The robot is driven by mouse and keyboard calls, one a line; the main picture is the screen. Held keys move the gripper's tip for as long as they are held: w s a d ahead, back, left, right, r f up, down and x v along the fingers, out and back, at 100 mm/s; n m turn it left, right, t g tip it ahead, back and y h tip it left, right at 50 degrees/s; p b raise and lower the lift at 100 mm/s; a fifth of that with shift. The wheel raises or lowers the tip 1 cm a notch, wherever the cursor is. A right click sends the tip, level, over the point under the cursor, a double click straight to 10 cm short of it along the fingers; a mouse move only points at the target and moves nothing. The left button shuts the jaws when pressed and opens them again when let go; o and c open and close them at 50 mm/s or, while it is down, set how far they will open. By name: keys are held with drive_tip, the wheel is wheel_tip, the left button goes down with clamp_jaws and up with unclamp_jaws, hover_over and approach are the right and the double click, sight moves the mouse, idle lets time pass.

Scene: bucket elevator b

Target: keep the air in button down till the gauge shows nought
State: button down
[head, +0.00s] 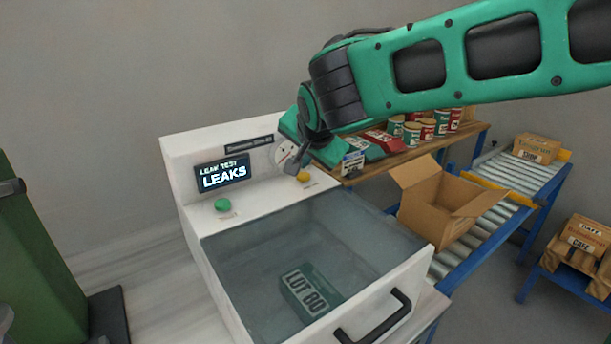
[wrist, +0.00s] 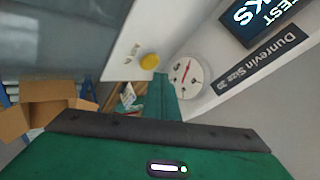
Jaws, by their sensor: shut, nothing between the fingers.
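The test machine is a white cabinet with a clear-lidded chamber (head: 390,262). A yellow button (head: 303,176) sits on its ledge below the gauge (head: 282,152); the button also shows in the wrist view (wrist: 150,61). A green button (head: 222,205) sits further left. The button labels are too small to read. The gauge shows a red needle in the wrist view (wrist: 188,75), but its numbers cannot be read. My gripper (head: 291,168) is shut and empty, close by the yellow button and partly in front of the gauge. I cannot tell whether it touches the button.
The display (head: 222,174) reads "LEAK TEST LEAKS". A black handle (head: 374,318) is on the front. To the right are a shelf of tins and packs (head: 405,143) and an open carton (head: 437,205) on a roller conveyor.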

sight(304, 177)
drive_tip(key=shift+r, duration=2.55)
drive_tip(key=s+d+f+g+h, duration=0.1)
drive_tip(key=s+d+f+g, duration=0.2)
drive_tip(key=d, duration=0.7)
drive_tip(key=s+d+f+h, duration=0.1)
drive_tip(key=s+d+f, duration=0.25)
drive_tip(key=d, duration=0.65)
drive_tip(key=s+d+f+g+h, duration=0.1)
drive_tip(key=s+d+f+g, duration=0.3)
drive_tip(key=d, duration=0.7)
drive_tip(key=s+d+f, duration=0.2)
drive_tip(key=s+d, duration=0.1)
drive_tip(key=s, duration=0.5)
drive_tip(key=s+d+f+g+y, duration=0.1)
drive_tip(key=s+d+f, duration=0.1)
drive_tip(key=s, duration=0.6)
drive_tip(key=s+d+f+g, duration=0.1)
drive_tip(key=s+d+f, duration=0.2)
drive_tip(key=s, duration=0.5)
drive_tip(key=shift+s+d+n+y, duration=0.2)
drive_tip(key=shift+d+n+y, duration=0.1)
drive_tip(key=shift+d, duration=0.25)
